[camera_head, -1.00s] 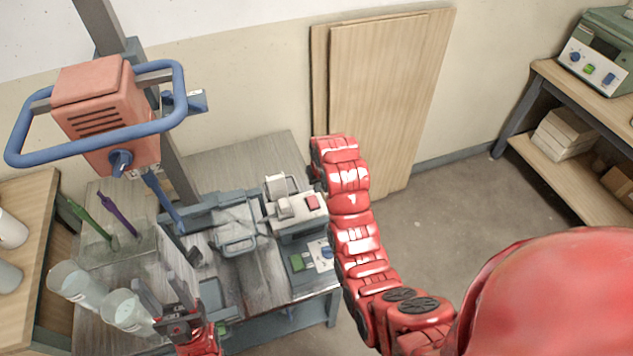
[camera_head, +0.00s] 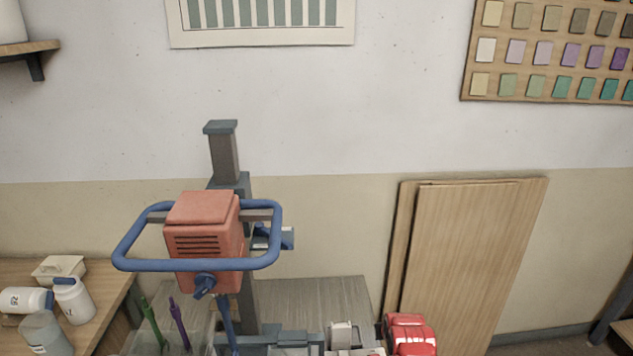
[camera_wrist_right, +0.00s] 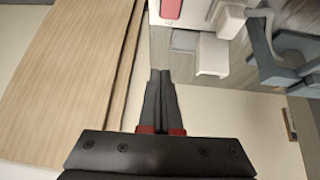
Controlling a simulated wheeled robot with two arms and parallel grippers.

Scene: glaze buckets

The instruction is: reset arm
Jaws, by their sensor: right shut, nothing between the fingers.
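My right gripper (camera_wrist_right: 161,100) shows in the right wrist view, its two dark fingers together with nothing between them. It is clear of any object there. In the head view, only a red link of my arm (camera_head: 410,335) shows at the bottom edge, in front of the wooden panels (camera_head: 472,250). The right gripper itself does not show in the head view. My left gripper is in neither current view.
A mixer with an orange motor (camera_head: 205,240) and a blue ring handle stands over the grey worktable (camera_head: 310,305). A side table (camera_head: 95,272) at left holds white bottles. In the wrist view, panels (camera_wrist_right: 65,70) lie left and a pale device with a red switch (camera_wrist_right: 171,9) at top.

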